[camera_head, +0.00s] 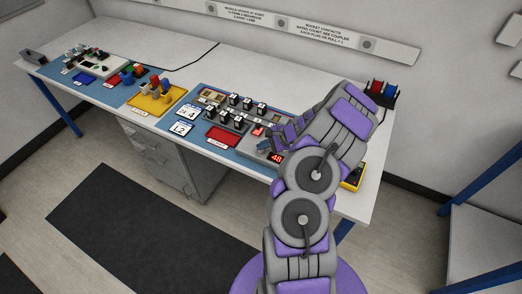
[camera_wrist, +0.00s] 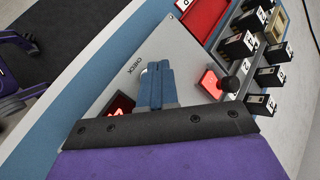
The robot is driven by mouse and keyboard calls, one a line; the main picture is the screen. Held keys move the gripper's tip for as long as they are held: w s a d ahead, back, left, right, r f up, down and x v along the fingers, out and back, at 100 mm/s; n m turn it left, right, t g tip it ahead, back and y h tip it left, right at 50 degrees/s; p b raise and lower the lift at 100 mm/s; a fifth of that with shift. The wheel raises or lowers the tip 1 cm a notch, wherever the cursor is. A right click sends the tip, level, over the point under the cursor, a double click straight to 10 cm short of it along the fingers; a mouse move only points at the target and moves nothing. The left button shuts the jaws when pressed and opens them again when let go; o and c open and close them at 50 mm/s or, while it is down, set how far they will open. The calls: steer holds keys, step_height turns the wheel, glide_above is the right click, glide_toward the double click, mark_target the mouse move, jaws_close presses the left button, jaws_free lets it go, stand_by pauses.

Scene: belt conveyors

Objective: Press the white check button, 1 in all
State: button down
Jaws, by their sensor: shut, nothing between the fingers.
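The grey check panel (camera_wrist: 188,52) carries a printed CHECK label (camera_wrist: 136,67). A small pale edge next to that label, at my fingertips, looks like the white check button (camera_wrist: 146,70); most of it is hidden by the fingers. My gripper (camera_wrist: 157,67) is shut and empty, its blue-grey fingertips over the button; I cannot tell whether they touch it. In the head view my gripper (camera_head: 268,146) is low over the panel at the right end of the blue mat, and the button is hidden there. A red display (camera_head: 277,157) reads about 48.
Black blocks (camera_head: 235,100) with white labels stand in rows left of my arm. A red tray (camera_head: 223,136), white number cards (camera_head: 184,127) and a yellow tray (camera_head: 155,98) are farther left.

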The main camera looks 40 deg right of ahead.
mark_target(263, 151)
steer(key=shift+f, duration=0.4)
stand_by(0.6)
steer(key=shift+r, duration=0.15)
steer(key=shift+r+p, duration=0.5)
steer(key=shift+r, duration=0.15)
steer(key=shift+r+p, duration=1.9)
steer(key=shift+r, duration=0.65)
